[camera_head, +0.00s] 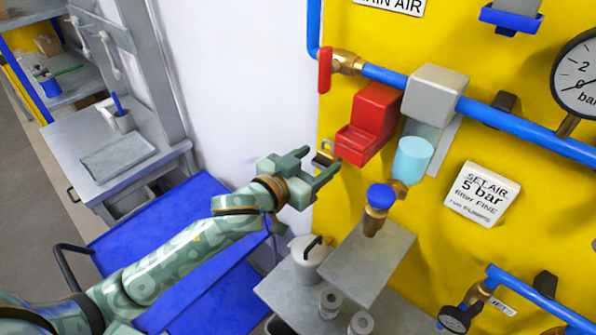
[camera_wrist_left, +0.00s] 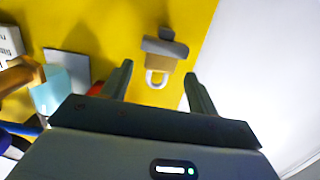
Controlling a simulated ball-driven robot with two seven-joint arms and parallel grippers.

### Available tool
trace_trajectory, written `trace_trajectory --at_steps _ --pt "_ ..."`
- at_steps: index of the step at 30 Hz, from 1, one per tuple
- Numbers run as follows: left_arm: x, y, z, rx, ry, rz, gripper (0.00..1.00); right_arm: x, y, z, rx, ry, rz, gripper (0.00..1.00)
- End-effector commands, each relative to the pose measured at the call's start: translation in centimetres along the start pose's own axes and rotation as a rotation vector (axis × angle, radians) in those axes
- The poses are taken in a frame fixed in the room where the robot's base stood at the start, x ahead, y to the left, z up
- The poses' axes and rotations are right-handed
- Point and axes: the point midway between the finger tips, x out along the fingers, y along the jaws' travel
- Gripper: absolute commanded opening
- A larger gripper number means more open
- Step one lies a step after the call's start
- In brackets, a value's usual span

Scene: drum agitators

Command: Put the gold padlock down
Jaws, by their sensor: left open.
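The gold padlock (camera_wrist_left: 160,63) shows in the left wrist view with its silver shackle, against a small grey bracket (camera_wrist_left: 165,47) on the yellow panel. The padlock's body meets the bracket on the side away from the shackle. In the head view the padlock (camera_head: 323,157) is small and partly hidden by my gripper, left of the red box (camera_head: 369,125). My left gripper (camera_head: 319,164) is open, its fingers pointing at the panel. In the left wrist view the padlock lies between and beyond the fingertips (camera_wrist_left: 158,72), with clear gaps on both sides. My right gripper is not in view.
The yellow panel (camera_head: 490,130) carries a blue pipe, a red-handled valve (camera_head: 325,69), a cyan bowl (camera_head: 412,158) and a gauge (camera_head: 576,84). A blue cart (camera_head: 130,230) is at the left.

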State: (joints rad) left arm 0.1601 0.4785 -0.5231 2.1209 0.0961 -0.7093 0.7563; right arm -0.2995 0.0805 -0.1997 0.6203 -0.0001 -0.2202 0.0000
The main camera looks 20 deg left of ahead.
Motion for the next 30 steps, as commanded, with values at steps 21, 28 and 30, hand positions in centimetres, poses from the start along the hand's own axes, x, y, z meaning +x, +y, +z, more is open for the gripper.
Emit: trace_trajectory --at_steps 21,28,30 --pt "-6.7 0.0 0.0 0.000 0.000 0.000 0.60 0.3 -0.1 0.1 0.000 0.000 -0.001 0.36" --pt "-6.7 0.0 0.0 0.000 0.000 0.000 0.60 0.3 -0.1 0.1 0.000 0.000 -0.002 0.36" --pt "-6.7 0.0 0.0 0.000 -0.001 -0.001 0.60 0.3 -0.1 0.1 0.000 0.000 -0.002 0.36"
